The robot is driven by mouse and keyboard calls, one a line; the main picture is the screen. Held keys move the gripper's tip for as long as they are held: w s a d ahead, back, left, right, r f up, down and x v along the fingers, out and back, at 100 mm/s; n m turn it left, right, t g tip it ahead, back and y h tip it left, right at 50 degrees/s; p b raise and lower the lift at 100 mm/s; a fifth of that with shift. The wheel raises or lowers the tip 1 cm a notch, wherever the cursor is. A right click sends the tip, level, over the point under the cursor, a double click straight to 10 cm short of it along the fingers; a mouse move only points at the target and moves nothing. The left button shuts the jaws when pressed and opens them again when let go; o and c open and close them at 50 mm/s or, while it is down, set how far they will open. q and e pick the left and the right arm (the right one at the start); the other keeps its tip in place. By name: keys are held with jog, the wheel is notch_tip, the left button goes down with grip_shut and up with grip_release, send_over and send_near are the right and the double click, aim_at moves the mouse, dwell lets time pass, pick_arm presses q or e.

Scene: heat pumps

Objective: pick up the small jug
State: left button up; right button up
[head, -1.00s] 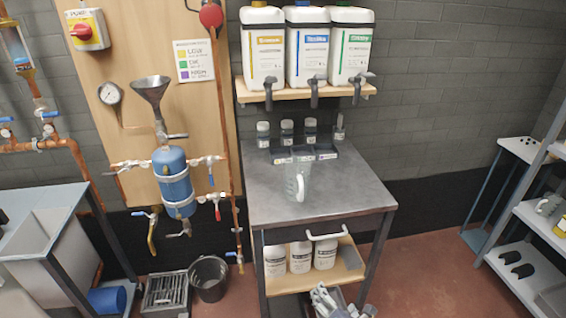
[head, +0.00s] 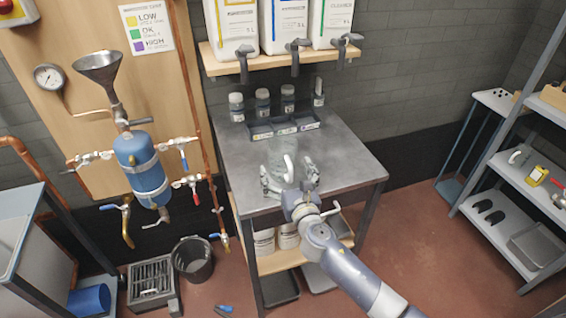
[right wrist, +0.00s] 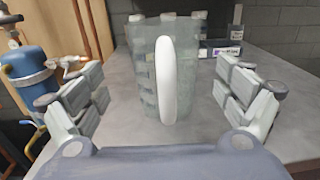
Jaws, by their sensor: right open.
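A clear jug (head: 275,157) with a white handle stands upright on the grey table (head: 237,160). In the right wrist view the jug (right wrist: 147,75) is straight ahead, its handle facing me. My right gripper (head: 288,180) is open and empty in front of the jug. In the right wrist view its fingers (right wrist: 165,105) show to the left and right of the jug, apart from it. The fingers and handle hide part of the jug in the head view. My left gripper is not in view.
Behind the jug stand a dark divided tray (head: 285,127) and several small bottles (head: 263,103). A shelf with large canisters (head: 287,25) hangs above. A blue tank with a funnel (head: 140,165) is at the left. Shelving (head: 500,205) stands at the right.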

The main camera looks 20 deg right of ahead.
aim_at(286, 166)
jog(key=w, duration=0.3)
jog(key=shift+w+d+r, duration=0.15)
jog(key=shift+w+d, duration=0.2)
jog(key=shift+w, duration=0.45)
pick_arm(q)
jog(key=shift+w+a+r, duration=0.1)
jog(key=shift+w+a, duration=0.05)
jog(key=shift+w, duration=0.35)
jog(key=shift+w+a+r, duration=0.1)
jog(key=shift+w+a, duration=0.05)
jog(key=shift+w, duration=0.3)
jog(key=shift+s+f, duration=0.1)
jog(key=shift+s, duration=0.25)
pick_arm(e)
jog(key=c, duration=1.2)
